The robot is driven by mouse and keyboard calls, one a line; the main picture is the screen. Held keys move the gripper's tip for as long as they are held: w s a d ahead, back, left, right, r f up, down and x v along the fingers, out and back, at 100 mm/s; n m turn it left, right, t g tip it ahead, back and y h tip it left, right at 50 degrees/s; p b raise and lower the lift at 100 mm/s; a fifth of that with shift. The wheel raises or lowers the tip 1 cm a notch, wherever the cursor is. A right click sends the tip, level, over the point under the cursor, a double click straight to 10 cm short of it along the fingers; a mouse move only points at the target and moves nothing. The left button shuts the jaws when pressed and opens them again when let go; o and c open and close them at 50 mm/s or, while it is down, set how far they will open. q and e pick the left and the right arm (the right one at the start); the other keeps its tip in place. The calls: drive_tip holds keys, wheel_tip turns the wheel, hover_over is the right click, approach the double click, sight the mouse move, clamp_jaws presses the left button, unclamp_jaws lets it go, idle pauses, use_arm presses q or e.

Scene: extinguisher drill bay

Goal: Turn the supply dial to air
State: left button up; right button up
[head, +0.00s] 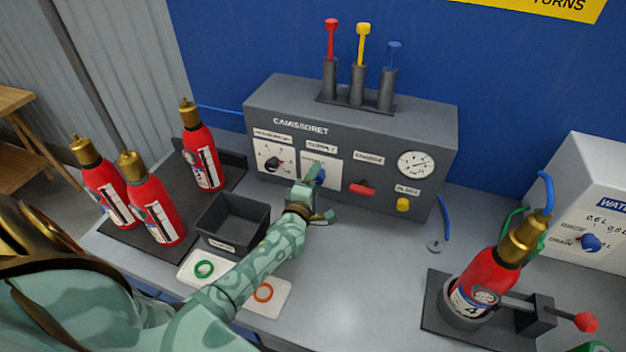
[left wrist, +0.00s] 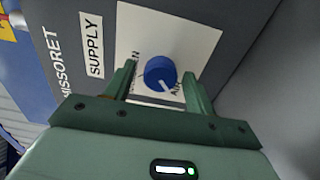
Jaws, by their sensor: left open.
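The supply dial is a round blue knob (left wrist: 160,73) on a white plate (left wrist: 198,42) under the SUPPLY label (left wrist: 92,46). Its white mark points down and slightly right in the left wrist view, close to the AIR lettering. Other lettering on the plate is partly hidden by a finger. My left gripper (left wrist: 160,88) is open, with one finger on each side of the knob and gaps visible. In the head view my left gripper (head: 318,180) is at the grey panel box (head: 425,125) and mostly covers the knob. My right gripper is not in view.
The panel also carries a black dial (head: 273,163), red lever (head: 362,188), gauge (head: 417,164) and yellow button (head: 403,204). A black bin (head: 232,222) and red extinguishers (head: 203,160) stand left. A clamped extinguisher (head: 490,275) stands right. The middle table (head: 365,270) is clear.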

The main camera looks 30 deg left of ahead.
use_arm(q)
drive_tip(key=p+v, duration=0.2)
drive_tip(key=v, duration=1.4)
drive_tip(key=shift+s+d, duration=0.1)
drive_tip(key=shift+d, duration=0.05)
